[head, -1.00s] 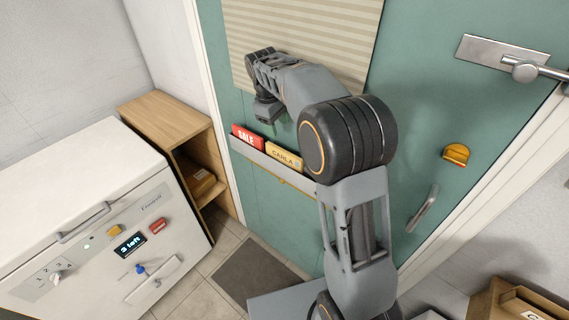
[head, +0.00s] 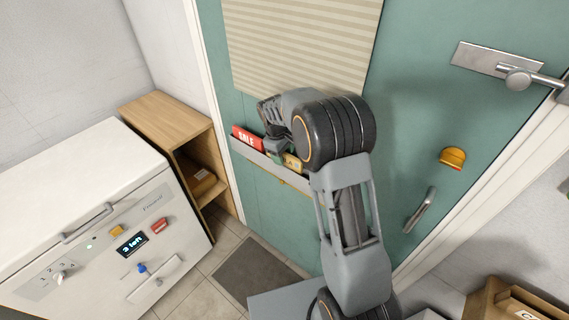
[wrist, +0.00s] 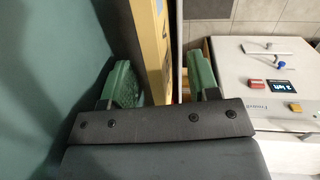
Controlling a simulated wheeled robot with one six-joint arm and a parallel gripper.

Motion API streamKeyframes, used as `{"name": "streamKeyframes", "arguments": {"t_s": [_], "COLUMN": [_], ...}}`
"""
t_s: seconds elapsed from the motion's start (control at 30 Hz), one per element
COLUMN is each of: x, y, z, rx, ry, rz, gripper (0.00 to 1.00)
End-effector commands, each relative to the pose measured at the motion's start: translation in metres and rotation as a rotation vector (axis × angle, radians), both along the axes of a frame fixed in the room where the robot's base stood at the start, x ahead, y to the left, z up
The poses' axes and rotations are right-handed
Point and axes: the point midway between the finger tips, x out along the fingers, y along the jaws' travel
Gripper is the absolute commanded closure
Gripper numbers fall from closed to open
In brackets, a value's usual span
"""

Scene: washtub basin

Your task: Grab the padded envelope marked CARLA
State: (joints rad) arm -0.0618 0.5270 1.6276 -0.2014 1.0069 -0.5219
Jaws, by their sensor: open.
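The yellow padded envelope (head: 292,163) stands in a pale rack (head: 254,155) on the green door. My arm and gripper cover part of it, and its lettering is mostly hidden now. A red envelope marked SALE (head: 246,138) stands to its left in the same rack. My gripper (head: 275,149) is at the rack, over the left part of the yellow envelope. In the wrist view, my gripper (wrist: 163,83) is open, with green finger pads on either side of the yellow envelope (wrist: 153,48). A gap shows between the envelope and the right finger.
A white chest appliance (head: 95,215) stands at the left, beside a wooden shelf (head: 165,115) with a parcel inside. A striped panel (head: 300,45) hangs above the rack. Door handles (head: 515,75) and a cardboard box (head: 510,305) are at the right.

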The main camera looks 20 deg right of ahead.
Motion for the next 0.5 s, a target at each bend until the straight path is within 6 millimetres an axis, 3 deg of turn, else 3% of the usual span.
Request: {"name": "streamKeyframes", "arguments": {"t_s": [0.37,0.5], "x": [0.0003,0.0003], "y": [-0.0021,-0.002], "z": [-0.0121,-0.012], "rx": [0.0,0.0], "ry": [-0.001,-0.001], "rz": [0.0,0.0], "gripper": [0.45,0.55]}}
